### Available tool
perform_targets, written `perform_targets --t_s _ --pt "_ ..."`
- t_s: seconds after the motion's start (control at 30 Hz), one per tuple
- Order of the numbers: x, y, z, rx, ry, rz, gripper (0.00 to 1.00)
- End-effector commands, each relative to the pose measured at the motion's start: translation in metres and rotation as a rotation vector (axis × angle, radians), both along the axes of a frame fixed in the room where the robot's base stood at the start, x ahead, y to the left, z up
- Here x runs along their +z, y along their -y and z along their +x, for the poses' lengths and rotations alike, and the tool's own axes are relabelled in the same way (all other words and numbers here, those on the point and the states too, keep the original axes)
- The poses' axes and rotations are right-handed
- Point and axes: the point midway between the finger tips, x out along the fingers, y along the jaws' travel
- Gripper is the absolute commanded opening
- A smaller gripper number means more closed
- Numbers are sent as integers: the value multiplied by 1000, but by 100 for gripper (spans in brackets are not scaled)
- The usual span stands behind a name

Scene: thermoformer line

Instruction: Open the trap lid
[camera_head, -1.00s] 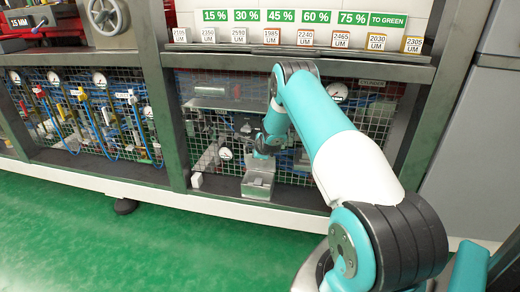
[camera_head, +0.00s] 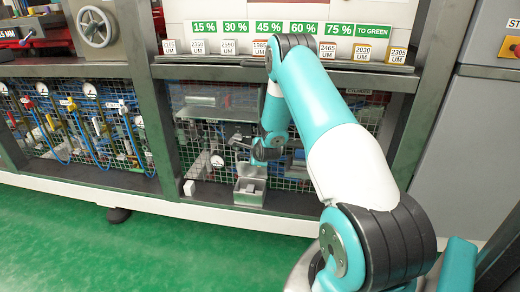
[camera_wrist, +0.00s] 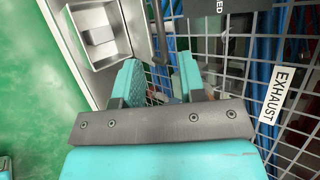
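The trap is a small grey metal box (camera_head: 249,192) low on the ledge in front of the mesh. Its top is open. The lid (camera_head: 252,170) appears raised at the back of the box, partly hidden by my gripper. My gripper (camera_wrist: 160,75) has its two teal fingers apart with nothing between them. It is beside the box's mesh side, and in the head view it is just above and behind the box.
Wire mesh (camera_head: 215,128) with pipes and gauges stands right behind the box. An EXHAUST label (camera_wrist: 275,95) hangs on the mesh. The green floor (camera_head: 100,250) in front is clear.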

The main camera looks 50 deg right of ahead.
Motion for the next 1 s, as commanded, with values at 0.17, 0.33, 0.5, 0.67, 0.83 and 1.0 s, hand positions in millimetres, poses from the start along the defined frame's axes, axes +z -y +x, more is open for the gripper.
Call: perform_targets --t_s 0.17,0.33,0.5,0.67,0.83,1.0 --pt "28 -17 -30 -1 -1 0 37" --pt "41 -27 -47 0 0 1 37" --pt "45 -31 -54 0 -1 1 37" --pt "45 -31 -54 0 -1 1 37" --pt "45 -31 -54 0 -1 1 37" --pt "45 -31 -54 0 -1 1 37"
